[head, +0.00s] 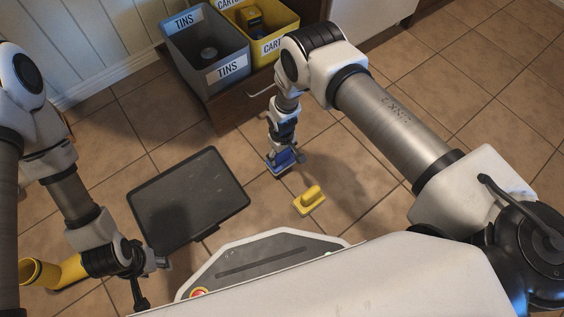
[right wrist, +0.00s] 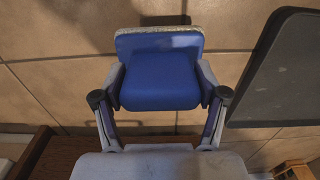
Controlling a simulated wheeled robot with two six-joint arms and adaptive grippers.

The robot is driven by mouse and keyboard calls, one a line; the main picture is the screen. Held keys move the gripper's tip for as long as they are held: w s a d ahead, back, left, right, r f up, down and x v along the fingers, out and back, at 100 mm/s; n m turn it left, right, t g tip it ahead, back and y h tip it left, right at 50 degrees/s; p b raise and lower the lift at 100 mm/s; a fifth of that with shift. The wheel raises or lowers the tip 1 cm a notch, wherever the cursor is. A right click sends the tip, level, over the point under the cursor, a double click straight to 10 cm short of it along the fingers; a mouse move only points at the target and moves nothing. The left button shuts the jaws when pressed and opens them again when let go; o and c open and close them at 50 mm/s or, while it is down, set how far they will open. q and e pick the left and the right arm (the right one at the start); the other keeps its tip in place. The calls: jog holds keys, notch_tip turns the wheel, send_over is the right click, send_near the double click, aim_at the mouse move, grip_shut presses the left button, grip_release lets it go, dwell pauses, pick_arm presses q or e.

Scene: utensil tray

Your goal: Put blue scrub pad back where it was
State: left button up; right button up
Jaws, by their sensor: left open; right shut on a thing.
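The blue scrub pad (head: 281,168) is a blue block with a pale lower layer, held in my right gripper (head: 285,154) over the tiled floor. In the right wrist view the pad (right wrist: 158,76) sits between the fingertips of my right gripper (right wrist: 160,96), with its pale, rough layer at the far edge. How high it is above the floor I cannot tell. My left gripper (head: 150,270) is at the lower left, open and apart from the pad.
A dark flat tray (head: 226,165) lies left of the pad. A yellow scrub pad (head: 310,201) lies on the floor at the right. Grey TINS (head: 229,68) and yellow bins (head: 269,47) stand behind. A yellow cylinder (head: 56,274) lies at lower left.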

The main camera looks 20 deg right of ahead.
aim_at(282, 159)
notch_tip(282, 159, down, 4)
jog(key=shift+r+b, duration=0.1)
jog(key=shift+b, duration=0.7)
jog(key=shift+r, duration=0.15)
jog(key=shift+c, duration=0.4)
jog(key=shift+f, duration=0.25)
jog(key=o, duration=1.2)
jog(key=shift+r, duration=0.1)
pick_arm(q)
notch_tip(282, 159, down, 2)
jog(key=shift+f, duration=0.15)
pick_arm(e)
jog(key=shift+r+p, duration=0.25)
jog(key=shift+p, duration=0.05)
notch_tip(282, 159, up, 12)
jog(key=p, duration=0.6)
pick_arm(q)
notch_tip(282, 159, up, 7)
jog(key=shift+f, duration=0.2)
